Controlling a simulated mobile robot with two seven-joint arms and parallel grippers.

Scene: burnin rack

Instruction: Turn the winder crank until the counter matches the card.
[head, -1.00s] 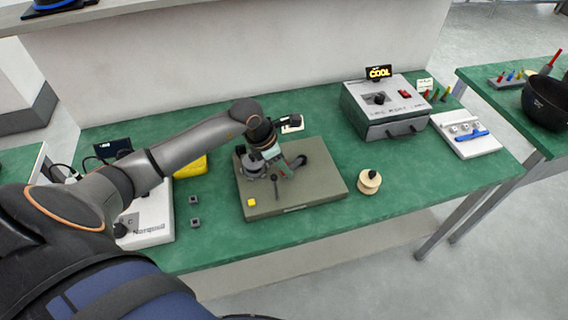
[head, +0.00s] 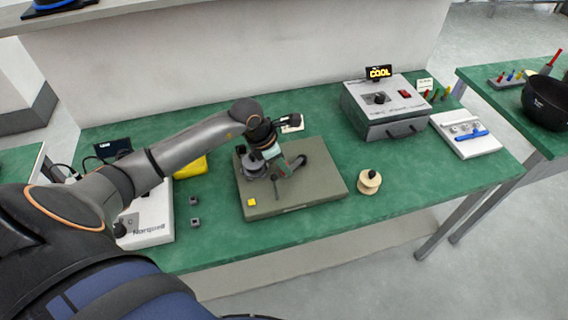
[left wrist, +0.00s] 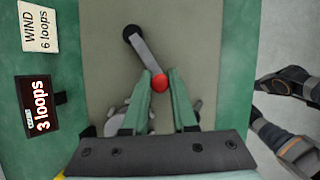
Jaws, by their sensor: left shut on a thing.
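The winder (head: 325,181) is a grey-green board on the green bench, with dark upright parts. Its crank (left wrist: 146,52) shows in the left wrist view as a grey arm with a black end and a red knob (left wrist: 160,83). My left gripper (left wrist: 159,86) has its green fingers closed on the red knob; it also shows over the board in the head view (head: 279,169). The counter (left wrist: 42,105) reads "3 loops". The card (left wrist: 39,27) reads "WIND 6 loops". The fingers hide parts of the winder below. My right gripper is not seen.
A cream spool (head: 369,182) stands right of the board. Two small grey blocks (head: 195,223) lie to its left. A grey box (head: 385,108) with a "COOL" display stands at the back right, beside a white tray (head: 480,147). The front right of the bench is clear.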

